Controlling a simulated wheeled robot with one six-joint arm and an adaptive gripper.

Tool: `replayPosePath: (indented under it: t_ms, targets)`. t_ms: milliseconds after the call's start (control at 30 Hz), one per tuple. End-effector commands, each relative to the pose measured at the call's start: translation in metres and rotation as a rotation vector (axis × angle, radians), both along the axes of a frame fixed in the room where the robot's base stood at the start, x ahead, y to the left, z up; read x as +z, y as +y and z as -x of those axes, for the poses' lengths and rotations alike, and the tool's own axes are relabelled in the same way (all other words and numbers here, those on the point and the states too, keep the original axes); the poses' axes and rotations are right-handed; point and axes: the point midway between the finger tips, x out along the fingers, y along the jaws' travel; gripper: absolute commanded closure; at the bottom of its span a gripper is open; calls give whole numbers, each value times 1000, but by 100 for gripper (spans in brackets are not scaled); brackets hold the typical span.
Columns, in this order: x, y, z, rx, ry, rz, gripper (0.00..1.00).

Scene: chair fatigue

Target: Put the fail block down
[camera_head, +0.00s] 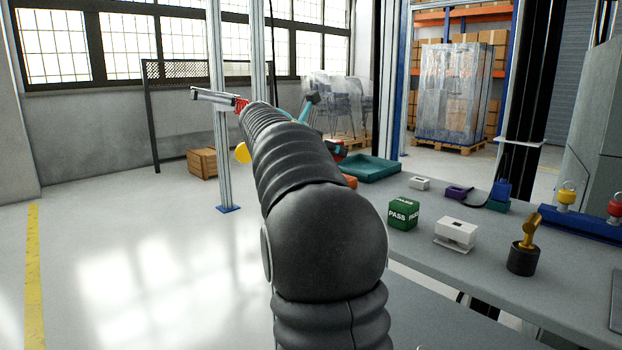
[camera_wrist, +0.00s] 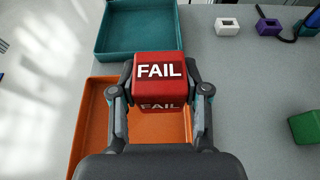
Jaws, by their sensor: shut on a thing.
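The fail block (camera_wrist: 160,70) is a red cube with white FAIL lettering on its faces. My gripper (camera_wrist: 160,88) is shut on it, with one dark finger on each side. In the wrist view the block overlaps the far part of an orange tray (camera_wrist: 92,128) and the near edge of a teal tray (camera_wrist: 112,50). In the head view my arm hides most of the gripper and block. A bit of the orange tray (camera_head: 351,181) shows beside the arm, with the teal tray (camera_head: 378,173) behind it. The exact height of the block above the tray cannot be told.
A green PASS block (camera_head: 403,213) stands on the grey table to the right of the arm. A white box (camera_head: 456,235), a smaller white box (camera_head: 420,183), a purple device (camera_head: 458,193) and a black cup with a gold-coloured piece (camera_head: 523,258) are also on the table.

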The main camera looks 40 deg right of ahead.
Motion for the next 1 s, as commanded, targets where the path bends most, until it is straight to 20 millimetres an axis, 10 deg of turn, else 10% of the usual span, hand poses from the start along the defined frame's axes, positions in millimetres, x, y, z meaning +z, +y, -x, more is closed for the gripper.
replayPosePath:
  t_ms: [300, 1000]
  targets:
    - [-28, 26, -39, 0, -1, 0, 90]
    - [-70, 27, -41, -4, -1, 1, 90]
